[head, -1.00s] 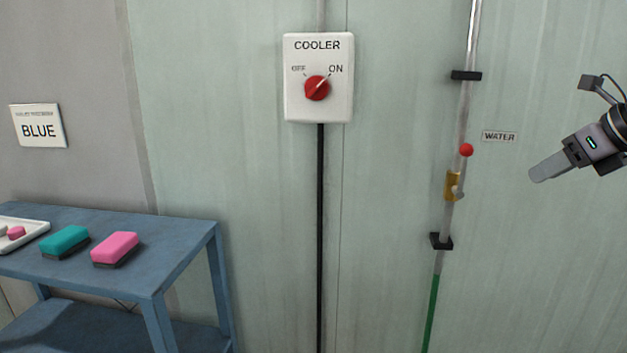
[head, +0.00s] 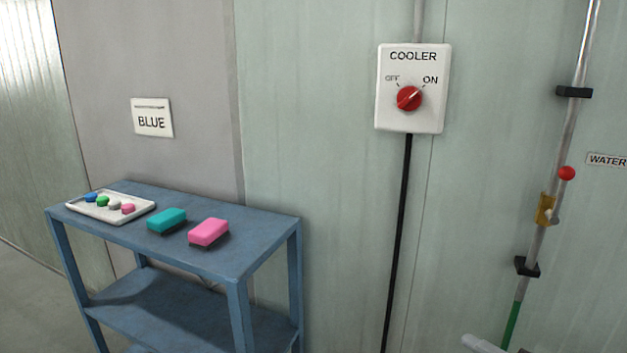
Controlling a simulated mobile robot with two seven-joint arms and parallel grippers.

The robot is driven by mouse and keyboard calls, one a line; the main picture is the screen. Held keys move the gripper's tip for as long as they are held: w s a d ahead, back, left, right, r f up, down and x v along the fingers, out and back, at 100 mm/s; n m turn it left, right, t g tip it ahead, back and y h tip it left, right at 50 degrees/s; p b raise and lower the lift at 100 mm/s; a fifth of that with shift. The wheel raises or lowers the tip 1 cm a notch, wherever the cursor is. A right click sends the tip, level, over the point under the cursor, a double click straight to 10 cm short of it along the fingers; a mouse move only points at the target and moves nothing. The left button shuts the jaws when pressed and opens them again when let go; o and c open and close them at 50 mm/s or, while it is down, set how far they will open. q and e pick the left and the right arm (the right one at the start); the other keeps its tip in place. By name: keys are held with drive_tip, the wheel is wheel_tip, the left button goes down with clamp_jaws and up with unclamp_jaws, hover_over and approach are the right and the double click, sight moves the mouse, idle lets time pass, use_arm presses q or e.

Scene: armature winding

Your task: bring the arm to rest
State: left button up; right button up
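Part of my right arm or gripper (head: 482,344) shows as a pale grey piece at the bottom edge of the head view, right of centre. Most of it is cut off, so I cannot tell whether its fingers are open or shut. It appears below the cooler box and left of the pipe's green lower part. My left gripper is not in view.
A white cooler box (head: 436,112) has its red knob (head: 409,97) toward ON. A water pipe (head: 570,128) with a red-tipped valve (head: 567,173) stands right. A blue shelf (head: 262,222) at left bears a tray (head: 84,209), a teal block (head: 167,220) and a pink block (head: 209,231).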

drive_tip(key=s+a+f+m+g+h, duration=0.2)
drive_tip(key=s+a+f+m, duration=0.3)
drive_tip(key=s+f+m, duration=0.3)
drive_tip(key=s+a+f+m+g+h+p, duration=0.1)
drive_tip(key=s+a+f+m+h, duration=0.3)
drive_tip(key=s+f+m, duration=0.5)
drive_tip(key=shift+s+a+f+m+g, duration=0.2)
drive_tip(key=shift+a+m+g, duration=0.5)
drive_tip(key=shift+a+m, duration=0.5)
drive_tip(key=shift+w+a, duration=0.1)
drive_tip(key=shift+w, duration=0.05)
